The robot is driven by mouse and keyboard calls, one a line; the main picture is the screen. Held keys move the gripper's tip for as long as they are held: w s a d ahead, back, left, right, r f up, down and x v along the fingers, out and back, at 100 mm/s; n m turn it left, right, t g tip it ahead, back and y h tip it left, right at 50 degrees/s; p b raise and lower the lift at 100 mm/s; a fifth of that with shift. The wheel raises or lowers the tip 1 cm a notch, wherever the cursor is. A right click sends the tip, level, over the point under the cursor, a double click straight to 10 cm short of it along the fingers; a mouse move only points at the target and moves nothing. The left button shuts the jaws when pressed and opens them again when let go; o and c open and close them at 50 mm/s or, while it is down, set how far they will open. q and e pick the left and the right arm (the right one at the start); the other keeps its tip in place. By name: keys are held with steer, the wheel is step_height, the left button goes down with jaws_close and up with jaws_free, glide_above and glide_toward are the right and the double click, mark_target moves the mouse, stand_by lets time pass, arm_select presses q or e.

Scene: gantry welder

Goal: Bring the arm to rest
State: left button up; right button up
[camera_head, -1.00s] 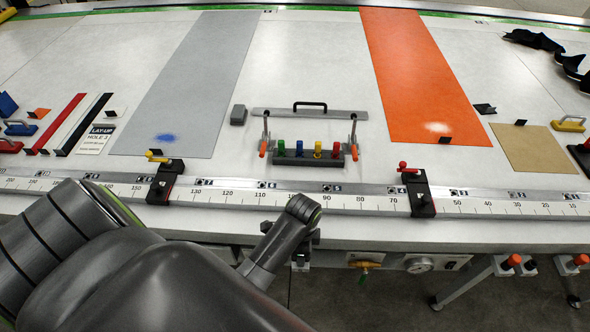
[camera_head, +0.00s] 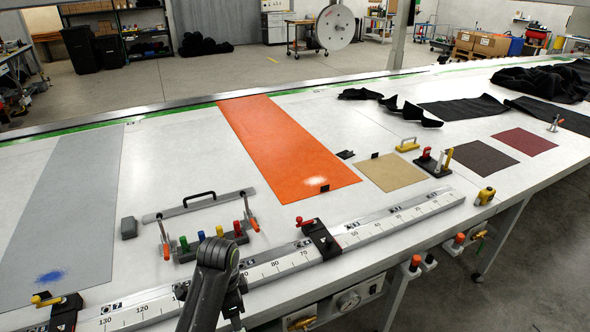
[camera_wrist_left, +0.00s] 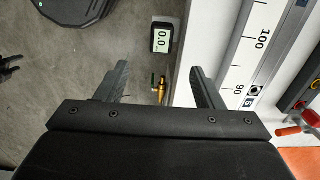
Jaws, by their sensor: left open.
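My dark grey arm (camera_head: 210,285) rises from the bottom edge in the head view, left of the middle, in front of the table's ruler edge. Its fingers cannot be made out there. In the left wrist view my left gripper (camera_wrist_left: 159,68) is open, with its two fingers wide apart and nothing between them. It is by the table's front edge, with the floor and a small display reading 0.0 (camera_wrist_left: 162,38) beyond it. My right gripper is in neither view.
The ruler rail (camera_head: 400,215) runs along the table's front edge, with a black clamp with a red handle (camera_head: 320,238) on it. A rack of coloured pegs (camera_head: 208,242) stands behind my arm. An orange sheet (camera_head: 285,155) and a grey sheet (camera_head: 70,205) lie flat.

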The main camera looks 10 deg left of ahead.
arm_select(q)
steer(key=s+a+f+n+t, duration=0.1)
steer(key=s+a+f+n, duration=0.15)
steer(key=s, duration=0.45)
steer(key=s+a+f+n+t, duration=0.1)
steer(key=s+a+n, duration=0.3)
steer(key=s, duration=0.2)
steer(key=s+a+r+n+t+y, duration=0.1)
steer(key=s+a+r+n, duration=0.15)
steer(key=s, duration=0.35)
steer(key=s+a+r+n+t+y, duration=0.1)
steer(key=s+r+n, duration=0.15)
steer(key=s, duration=0.35)
step_height(320, 180, down, 34)
steer(key=a+g+b, duration=0.2)
steer(key=b, duration=0.6)
steer(key=s+f+b, duration=0.3)
steer(key=s+f, duration=0.5)
steer(key=f, duration=0.3)
steer(key=s+d+f+h+b, duration=0.1)
steer(key=s+f+b, duration=0.2)
steer(key=s+f, duration=0.4)
step_height(320, 180, down, 4)
steer(key=shift+s+d+r+n+g, duration=0.1)
steer(key=shift+s+d+n+g, duration=0.2)
steer(key=shift+s+n+g, duration=0.1)
